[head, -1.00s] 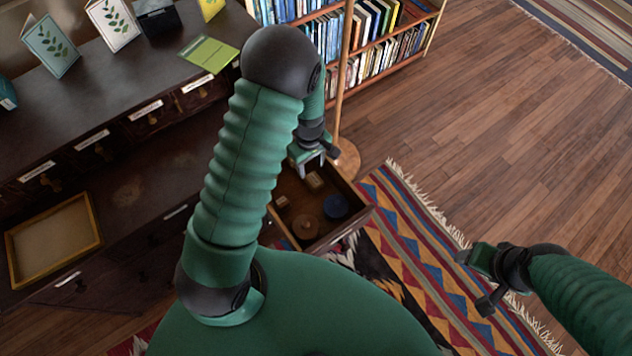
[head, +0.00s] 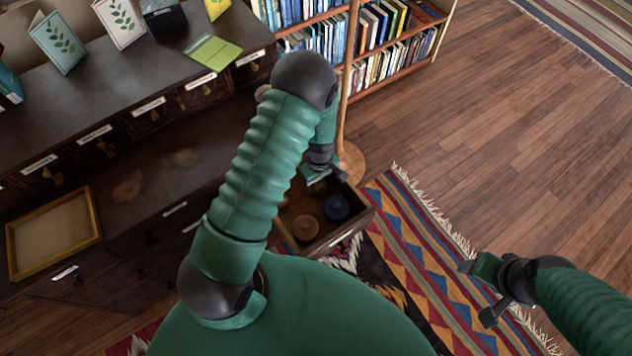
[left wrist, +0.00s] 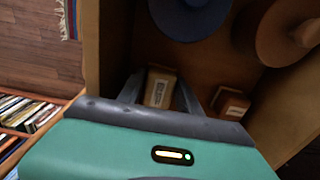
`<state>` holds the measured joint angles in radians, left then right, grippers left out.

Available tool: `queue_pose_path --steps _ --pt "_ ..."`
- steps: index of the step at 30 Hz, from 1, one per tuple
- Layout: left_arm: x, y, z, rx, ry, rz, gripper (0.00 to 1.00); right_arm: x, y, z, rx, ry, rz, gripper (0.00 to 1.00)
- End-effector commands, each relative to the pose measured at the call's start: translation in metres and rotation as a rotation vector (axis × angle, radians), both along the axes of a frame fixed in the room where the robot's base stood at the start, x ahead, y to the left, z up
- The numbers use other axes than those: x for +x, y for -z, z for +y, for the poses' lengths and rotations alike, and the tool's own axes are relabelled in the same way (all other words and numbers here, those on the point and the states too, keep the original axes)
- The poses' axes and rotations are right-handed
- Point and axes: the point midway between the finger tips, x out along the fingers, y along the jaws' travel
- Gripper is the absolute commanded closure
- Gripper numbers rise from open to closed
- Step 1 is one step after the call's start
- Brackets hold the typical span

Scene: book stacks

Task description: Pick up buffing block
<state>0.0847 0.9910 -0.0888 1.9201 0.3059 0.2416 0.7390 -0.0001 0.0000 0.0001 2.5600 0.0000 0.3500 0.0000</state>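My left gripper (head: 322,180) reaches down into an open wooden drawer (head: 358,222). In the left wrist view its two fingers (left wrist: 160,92) are apart, with a small tan block (left wrist: 161,86) with dark print between them. Gaps show beside the block, so it does not look gripped. This block seems to be the buffing block, but I cannot read the print. A second small brown block (left wrist: 231,103) lies to the right of the fingers. In the head view my left gripper and arm hide both blocks. My right gripper (head: 477,291) is open and empty above the rug.
A blue round object (head: 337,207) and a brown round lidded object (head: 305,228) share the drawer. A thin wooden pole (head: 348,80) stands just behind it, near a bookshelf (head: 400,60). The dark cabinet (head: 130,190) is at left.

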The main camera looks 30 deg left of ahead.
Motion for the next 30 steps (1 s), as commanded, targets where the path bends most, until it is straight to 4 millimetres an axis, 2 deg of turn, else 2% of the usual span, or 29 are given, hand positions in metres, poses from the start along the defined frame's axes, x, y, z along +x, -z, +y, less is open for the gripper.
queue_pose_path --steps 1,6,14,17,24,27,30 --pt "0.000 0.000 0.001 0.000 0.000 0.000 0.78 0.000 0.000 0.000 0.000 0.000 0.000 0.37" --pt "0.000 0.001 0.002 -0.002 -0.002 0.000 1.00 0.000 0.000 0.000 0.000 0.001 0.000 0.37" --pt "0.001 -0.005 0.002 -0.002 -0.001 -0.001 1.00 0.000 -0.002 0.000 0.000 0.000 0.000 0.37" --pt "0.001 -0.023 0.001 -0.002 0.000 -0.002 1.00 0.000 -0.006 0.000 0.000 0.000 0.000 0.37" --pt "0.001 -0.081 0.002 -0.002 0.000 -0.004 1.00 0.000 -0.018 0.000 0.000 0.000 0.000 0.37" --pt "0.001 -0.095 0.002 -0.002 0.000 -0.001 1.00 0.000 -0.020 0.000 0.000 0.000 0.000 0.37" --pt "0.000 -0.100 0.002 -0.003 0.000 0.001 1.00 0.000 -0.020 0.000 0.000 0.000 0.000 0.37"
